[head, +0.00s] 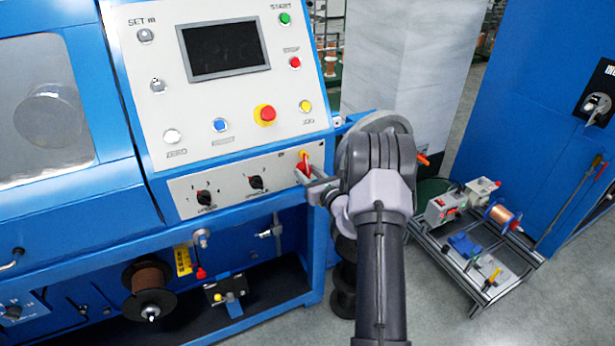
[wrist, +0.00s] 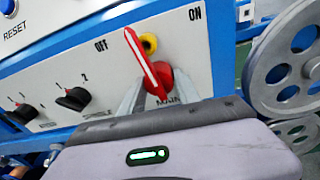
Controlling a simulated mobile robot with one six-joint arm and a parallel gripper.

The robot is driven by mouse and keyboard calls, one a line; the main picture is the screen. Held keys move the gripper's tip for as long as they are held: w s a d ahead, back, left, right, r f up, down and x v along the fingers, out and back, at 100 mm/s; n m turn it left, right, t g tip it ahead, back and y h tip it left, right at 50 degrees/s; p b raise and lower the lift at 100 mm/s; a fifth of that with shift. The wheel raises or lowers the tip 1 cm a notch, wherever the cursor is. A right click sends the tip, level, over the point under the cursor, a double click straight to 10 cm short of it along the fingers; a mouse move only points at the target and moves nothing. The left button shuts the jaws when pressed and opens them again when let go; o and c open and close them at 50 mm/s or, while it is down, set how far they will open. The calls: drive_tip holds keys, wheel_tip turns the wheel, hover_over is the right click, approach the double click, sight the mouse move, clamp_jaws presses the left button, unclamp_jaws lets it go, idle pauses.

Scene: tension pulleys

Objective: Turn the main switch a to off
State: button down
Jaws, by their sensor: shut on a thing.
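The main switch (head: 305,165) is at the right end of the lower grey panel strip. In the wrist view its red handle (wrist: 146,62) with a white stripe stands out from a round red base, with a yellow part behind. The handle points roughly up the panel, its tip between the printed OFF and ON labels and leaning slightly toward OFF. My gripper (wrist: 154,92) is shut on the switch, a finger on each side of its red base. The MAIN label is partly hidden. In the head view my gripper (head: 312,182) hides part of the switch.
Two black selector knobs (wrist: 73,98) sit left of the switch. Above are a screen (head: 223,50), a red emergency button (head: 265,115) and several small buttons. A grey pulley wheel (wrist: 285,70) is close on the right. A low cart (head: 490,262) stands on the floor further right.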

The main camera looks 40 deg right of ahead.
drive_tip(key=n+b, duration=0.2)
drive_tip(key=n, duration=0.2)
drive_tip(key=shift+f+h, duration=0.15)
drive_tip(key=shift+h, duration=0.15)
drive_tip(key=shift+n+g+b, duration=0.3)
drive_tip(key=shift+n+b, duration=0.9)
drive_tip(key=shift+n, duration=0.1)
drive_tip(key=c, duration=0.9)
unclamp_jaws()
drive_tip(key=shift+r, duration=0.2)
drive_tip(key=p+v, duration=0.3)
drive_tip(key=v, duration=1.4)
drive_tip(key=shift+s+a+f, duration=0.1)
drive_tip(key=shift+s+a, duration=0.1)
drive_tip(key=shift+a, duration=0.05)
